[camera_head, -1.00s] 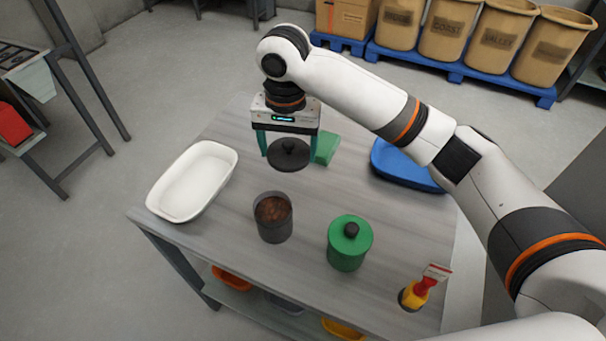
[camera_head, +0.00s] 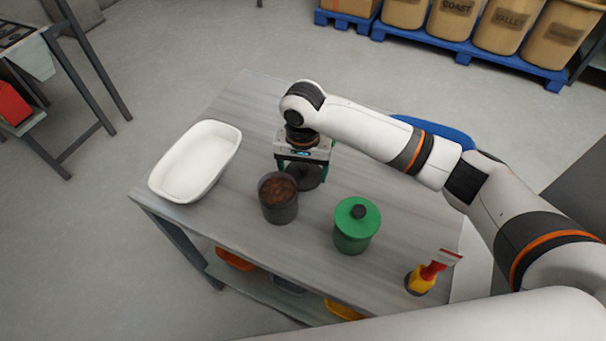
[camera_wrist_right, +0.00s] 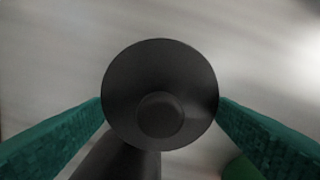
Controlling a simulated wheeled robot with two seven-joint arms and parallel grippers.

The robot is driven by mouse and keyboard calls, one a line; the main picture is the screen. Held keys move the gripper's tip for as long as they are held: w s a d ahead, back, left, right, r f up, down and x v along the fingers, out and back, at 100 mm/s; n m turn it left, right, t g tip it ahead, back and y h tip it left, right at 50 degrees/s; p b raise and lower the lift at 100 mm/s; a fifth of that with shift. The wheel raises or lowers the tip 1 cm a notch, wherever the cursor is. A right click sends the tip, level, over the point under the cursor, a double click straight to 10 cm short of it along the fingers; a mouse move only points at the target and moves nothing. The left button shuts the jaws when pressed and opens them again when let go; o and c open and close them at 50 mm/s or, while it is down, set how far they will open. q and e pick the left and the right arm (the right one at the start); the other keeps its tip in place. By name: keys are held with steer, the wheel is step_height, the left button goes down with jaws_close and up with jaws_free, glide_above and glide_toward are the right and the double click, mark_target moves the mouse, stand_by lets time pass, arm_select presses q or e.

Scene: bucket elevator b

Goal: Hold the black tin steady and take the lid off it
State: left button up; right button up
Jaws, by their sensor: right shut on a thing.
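The black tin (camera_head: 280,208) stands upright and open on the grey table, with brown contents showing inside. Its black lid (camera_head: 306,178), a round disc with a knob, is off the tin, just behind it and to the right. My right gripper (camera_head: 303,172) points down and is shut on the lid, one green finger at each side. The lid is low over the table; I cannot tell whether it touches. In the right wrist view the lid (camera_wrist_right: 160,65) lies between the fingers, and part of the tin (camera_wrist_right: 118,163) shows below. My left gripper is not in view.
A green lidded tin (camera_head: 356,228) stands right of the black tin. A white tray (camera_head: 160,187) is at the left. A red and yellow brush (camera_head: 428,275) sits at the front right. A blue tray (camera_head: 452,139) is partly hidden behind my right arm.

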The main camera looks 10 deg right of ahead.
mark_target(303, 172)
step_height(303, 172, down, 3)
steer(key=shift+r, duration=0.1)
steer(key=o, duration=1.1)
step_height(303, 172, up, 12)
steer(key=shift+r+b, duration=0.1)
steer(key=shift+b, duration=0.3)
